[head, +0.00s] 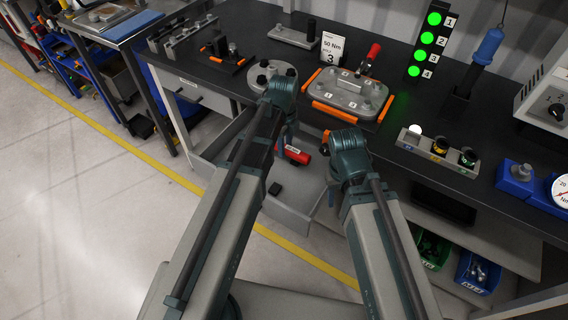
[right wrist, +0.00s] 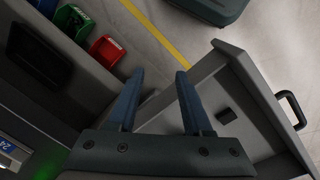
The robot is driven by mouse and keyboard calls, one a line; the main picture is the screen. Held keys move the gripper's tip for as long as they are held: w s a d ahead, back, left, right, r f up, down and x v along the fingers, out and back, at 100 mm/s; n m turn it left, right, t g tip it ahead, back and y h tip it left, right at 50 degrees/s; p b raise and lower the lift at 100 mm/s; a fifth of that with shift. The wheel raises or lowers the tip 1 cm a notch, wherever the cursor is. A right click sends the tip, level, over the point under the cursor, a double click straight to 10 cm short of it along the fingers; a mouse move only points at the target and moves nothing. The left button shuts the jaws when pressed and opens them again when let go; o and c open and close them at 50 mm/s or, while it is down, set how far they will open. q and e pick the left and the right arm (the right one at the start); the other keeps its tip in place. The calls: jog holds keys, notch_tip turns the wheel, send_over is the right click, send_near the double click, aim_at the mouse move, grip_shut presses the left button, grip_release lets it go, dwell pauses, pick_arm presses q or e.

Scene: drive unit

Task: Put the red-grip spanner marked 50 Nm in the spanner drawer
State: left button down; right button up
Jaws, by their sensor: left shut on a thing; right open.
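The open grey drawer (head: 285,213) juts out below the bench; the right wrist view shows its front wall and black handle (right wrist: 291,110). A red-grip tool (head: 297,155) with a pale label, which I take for the spanner, is at my left gripper (head: 285,139), over the drawer. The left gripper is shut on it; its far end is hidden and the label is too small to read. I cannot tell whether it touches the drawer floor. My right gripper (right wrist: 159,74) is open and empty, its fingers beside the drawer's side wall.
A small black block (head: 275,189) lies in the drawer. On the bench are a grey cover plate (head: 347,92) with orange handles, another red-handled tool (head: 373,54) and a 50 Nm card (head: 333,47). Green (head: 428,249) and blue (head: 478,272) bins stand below right.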

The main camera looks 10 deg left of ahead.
pick_arm(q)
notch_tip(320, 180, down, 4)
jog(key=b, duration=0.3)
jog(key=shift+f, duration=0.15)
notch_tip(320, 180, down, 4)
jog(key=b, duration=0.3)
jog(key=shift+r+b, duration=0.2)
jog(key=shift+b, duration=0.2)
jog(key=shift+f, duration=0.1)
jog(key=c, duration=0.8)
grip_release()
jog(key=shift+o, duration=0.2)
